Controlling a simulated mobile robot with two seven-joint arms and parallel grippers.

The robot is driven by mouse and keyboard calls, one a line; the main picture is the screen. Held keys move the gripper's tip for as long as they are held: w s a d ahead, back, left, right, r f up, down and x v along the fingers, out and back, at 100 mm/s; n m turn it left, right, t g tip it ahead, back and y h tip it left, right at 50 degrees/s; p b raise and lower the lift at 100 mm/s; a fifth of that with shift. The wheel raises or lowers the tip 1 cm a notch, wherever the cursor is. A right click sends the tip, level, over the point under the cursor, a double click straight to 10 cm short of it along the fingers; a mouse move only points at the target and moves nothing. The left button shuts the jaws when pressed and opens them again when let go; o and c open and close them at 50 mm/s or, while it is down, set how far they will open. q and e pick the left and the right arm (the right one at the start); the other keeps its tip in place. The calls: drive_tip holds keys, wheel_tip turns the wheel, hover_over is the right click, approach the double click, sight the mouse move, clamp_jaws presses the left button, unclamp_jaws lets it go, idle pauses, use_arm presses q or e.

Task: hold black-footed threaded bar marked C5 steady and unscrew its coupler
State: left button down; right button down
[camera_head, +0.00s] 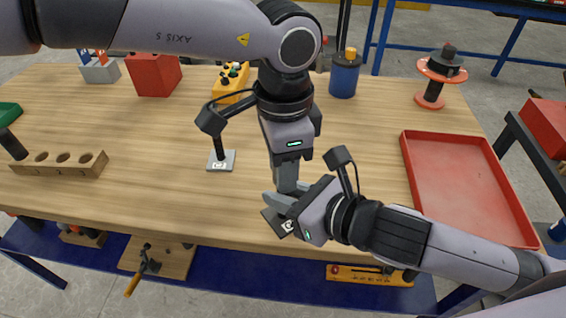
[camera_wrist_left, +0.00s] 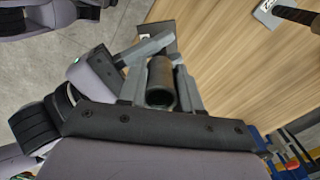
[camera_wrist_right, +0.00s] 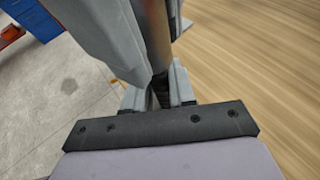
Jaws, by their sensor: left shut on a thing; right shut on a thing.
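The black-footed bar's dark base plate (camera_head: 270,219) lies near the table's front edge, with a pale label too small to read. My left gripper (camera_head: 287,186) points down from above and is shut on the coupler, a dark hollow cylinder (camera_wrist_left: 160,80) seen end-on between its fingers in the left wrist view. My right gripper (camera_head: 287,204) reaches in low from the right, just under the left one. It is shut on the threaded bar (camera_wrist_right: 161,92), whose dark thread shows between its fingers in the right wrist view. The grippers hide most of the bar in the head view.
A second bar on a grey foot (camera_head: 222,166) stands to the left. A red tray (camera_head: 465,185) lies at the right. A wooden block with holes (camera_head: 58,163), a red box (camera_head: 153,76), a blue canister (camera_head: 344,76) and an orange spool stand (camera_head: 437,76) are also on the table.

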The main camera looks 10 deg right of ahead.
use_arm(q)
drive_tip(key=shift+w, duration=0.1)
drive_tip(key=c, duration=0.8)
unclamp_jaws()
